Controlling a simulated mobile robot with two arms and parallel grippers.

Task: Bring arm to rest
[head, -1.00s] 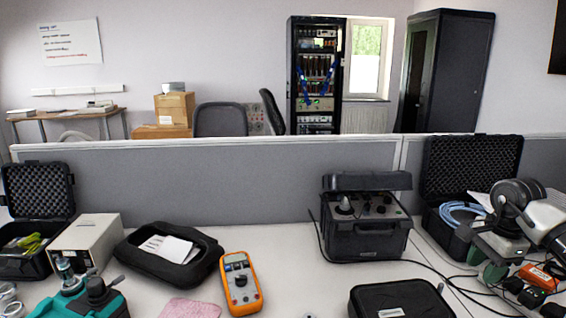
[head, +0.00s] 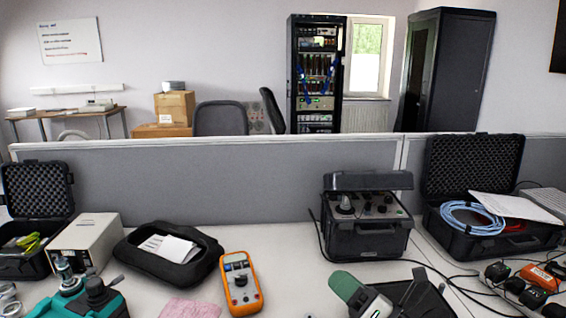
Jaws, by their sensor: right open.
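The rest of my right arm is out of the frame. My left gripper is not in view.
An orange multimeter (head: 240,284) lies left of the gripper. A black instrument box (head: 366,240) stands behind it. An open case with blue cable (head: 470,218) and several small black and orange items (head: 535,276) are at right. A grey partition (head: 200,182) bounds the desk.

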